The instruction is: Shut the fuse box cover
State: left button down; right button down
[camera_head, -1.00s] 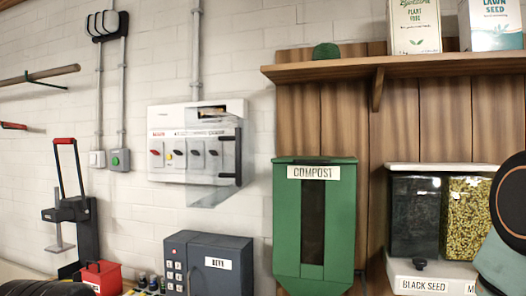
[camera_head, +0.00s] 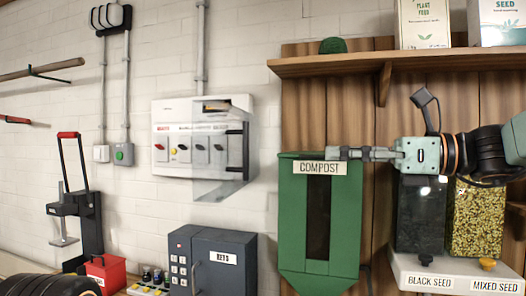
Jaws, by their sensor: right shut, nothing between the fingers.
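The fuse box (camera_head: 175,170) is a white box on the brick wall, left of centre. It has a row of several switches and a dark handle at its right side. Its clear cover (camera_head: 222,188) stands out from the box at the right and hangs below its lower edge, so it looks open. My right gripper (camera_head: 332,153) comes in from the right. My left gripper is not in view; part of a dark arm link shows at the lower left.
The green compost bin (camera_head: 292,225) hangs right of the fuse box. A grey key box (camera_head: 212,270) stands below it. A wooden shelf (camera_head: 350,62) with packets is above, and seed dispensers (camera_head: 422,225) are at right. Bare wall lies between fuse box and bin.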

aim_at(244, 148)
jog(key=p+x, duration=0.1)
jog(key=x, duration=1.3)
jog(key=shift+d+r, duration=0.1)
jog(key=shift+d, duration=0.1)
